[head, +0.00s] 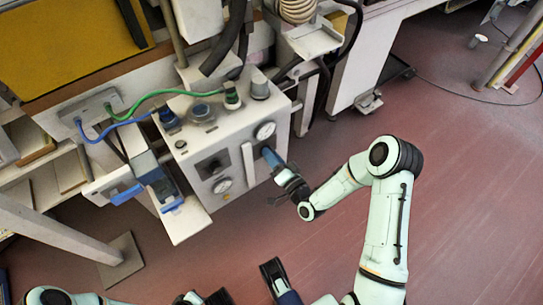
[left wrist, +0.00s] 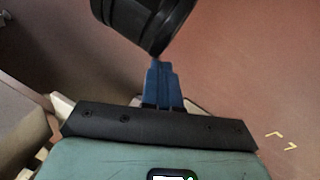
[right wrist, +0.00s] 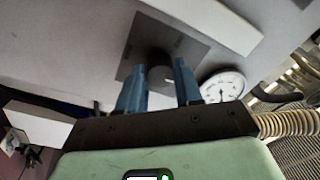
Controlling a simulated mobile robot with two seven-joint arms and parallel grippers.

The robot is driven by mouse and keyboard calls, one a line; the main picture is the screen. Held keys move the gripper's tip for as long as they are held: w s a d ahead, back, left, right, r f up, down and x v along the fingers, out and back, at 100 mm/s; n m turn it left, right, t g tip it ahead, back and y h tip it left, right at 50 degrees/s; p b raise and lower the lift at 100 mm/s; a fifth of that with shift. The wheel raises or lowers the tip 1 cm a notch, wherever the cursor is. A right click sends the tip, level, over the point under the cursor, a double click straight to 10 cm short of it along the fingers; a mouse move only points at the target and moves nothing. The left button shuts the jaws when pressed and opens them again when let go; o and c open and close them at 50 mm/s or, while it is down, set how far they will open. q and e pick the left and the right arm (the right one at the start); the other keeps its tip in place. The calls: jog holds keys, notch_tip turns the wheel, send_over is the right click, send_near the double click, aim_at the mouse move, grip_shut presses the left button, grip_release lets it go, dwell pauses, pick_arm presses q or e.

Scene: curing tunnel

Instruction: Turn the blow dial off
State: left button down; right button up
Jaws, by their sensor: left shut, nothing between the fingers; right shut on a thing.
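A dark round dial (right wrist: 160,73) sits on a grey plate (right wrist: 187,46) on the front of a pale control box (head: 184,143). Its label is too small to read. My right gripper (head: 267,155) reaches the right part of the box front in the head view. In the right wrist view its blue fingers (right wrist: 158,80) are either side of the dial and shut on it. In the head view the gripper hides this dial. My left gripper (left wrist: 160,66) is shut and empty, away from the box, with its blue fingers together in the left wrist view.
A round gauge (right wrist: 222,86) is close beside the dial. A white upright bar (head: 247,163) is left of my right gripper. Hoses run above. Red floor (head: 470,190) is open at right.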

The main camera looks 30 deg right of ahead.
pick_arm(q)
notch_tip(320, 180, down, 7)
jog(key=s+a+g+b, duration=0.1)
jog(key=s+a+b, duration=0.1)
jog(key=b, duration=0.2)
jog(key=shift+s+a+b, duration=0.2)
jog(key=shift+b, duration=0.15)
pick_arm(e)
jog(key=shift+d+n+g+y, duration=0.15)
jog(key=shift+n+y, duration=0.2)
jog(key=shift+n, duration=3.75)
jog(key=shift+n+g+y, duration=0.15)
jog(key=shift+n+y, duration=0.2)
jog(key=shift+n, duration=3.75)
pick_arm(q)
jog(key=shift+n, duration=0.3)
pick_arm(e)
jog(key=o, duration=1)
jog(key=shift+o, duration=0.2)
